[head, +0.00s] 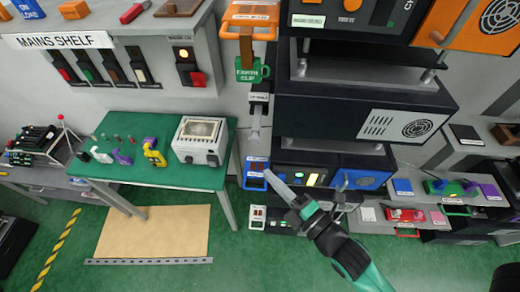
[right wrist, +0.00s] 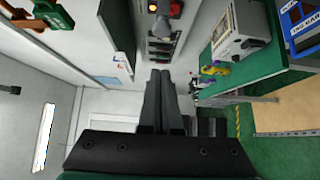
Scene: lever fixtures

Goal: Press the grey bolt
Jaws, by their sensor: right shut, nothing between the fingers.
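A light grey upright bolt-like piece (head: 254,121) hangs below a small label on the narrow grey panel, left of the dark equipment stack. I cannot tell for sure that it is the grey bolt. My right gripper (head: 267,173) comes in from the lower right. Its long grey fingers are shut and empty, with the tips in front of the blue labelled unit, below the bolt-like piece. In the right wrist view the shut fingers (right wrist: 160,73) point ahead along the wall. I cannot make out the bolt there. My left gripper is not in view.
The dark equipment stack (head: 365,110) stands right of the panel. The green table (head: 135,180) at left bears a white meter (head: 200,140) and small tools. The blue unit (head: 256,166) is close to my fingertips. Floor is open in front.

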